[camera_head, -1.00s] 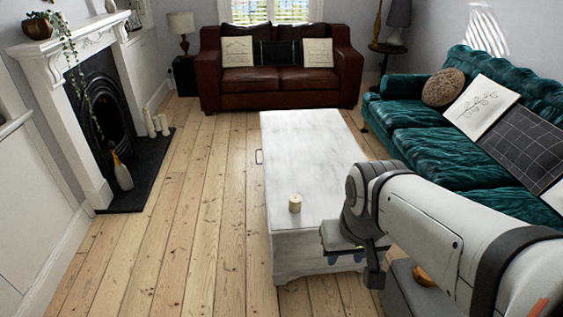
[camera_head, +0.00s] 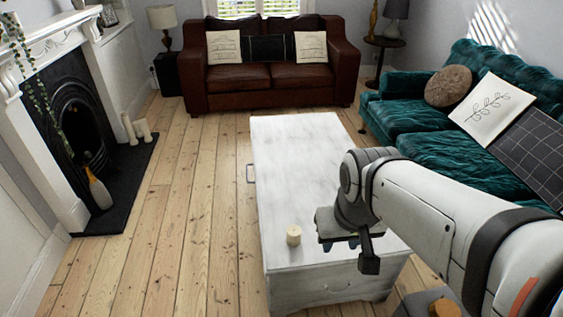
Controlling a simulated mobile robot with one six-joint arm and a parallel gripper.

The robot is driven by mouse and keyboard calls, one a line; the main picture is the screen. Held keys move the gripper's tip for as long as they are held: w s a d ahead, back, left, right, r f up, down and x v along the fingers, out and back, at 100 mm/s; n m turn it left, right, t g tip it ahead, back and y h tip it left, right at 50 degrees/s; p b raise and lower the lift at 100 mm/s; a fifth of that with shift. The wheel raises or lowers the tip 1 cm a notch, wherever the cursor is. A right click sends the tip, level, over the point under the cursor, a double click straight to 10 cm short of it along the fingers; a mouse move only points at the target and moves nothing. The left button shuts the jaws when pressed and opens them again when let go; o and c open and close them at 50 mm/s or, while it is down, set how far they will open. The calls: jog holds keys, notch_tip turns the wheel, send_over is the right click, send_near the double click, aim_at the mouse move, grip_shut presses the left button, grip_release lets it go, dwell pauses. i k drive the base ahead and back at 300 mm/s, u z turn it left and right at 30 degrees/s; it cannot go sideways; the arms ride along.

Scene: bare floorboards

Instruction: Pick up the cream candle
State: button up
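The cream candle (camera_head: 294,236) is a short upright cylinder on the near end of the white wooden chest (camera_head: 283,165). My gripper (camera_head: 350,246) is over the near right part of the chest, a short way to the right of the candle and apart from it. The wrist and arm links hide part of the gripper, so I cannot tell whether its fingers are open or shut. I see nothing held in it.
A teal sofa (camera_head: 421,152) stands to the right and a brown leather sofa (camera_head: 272,84) at the back. A fireplace (camera_head: 66,135) with pale candles on its hearth is at the left. Bare floorboards (camera_head: 187,200) lie clear left of the chest.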

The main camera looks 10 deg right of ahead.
aim_at(294, 231)
jog(key=i, duration=0.85)
jog(key=u, duration=0.05)
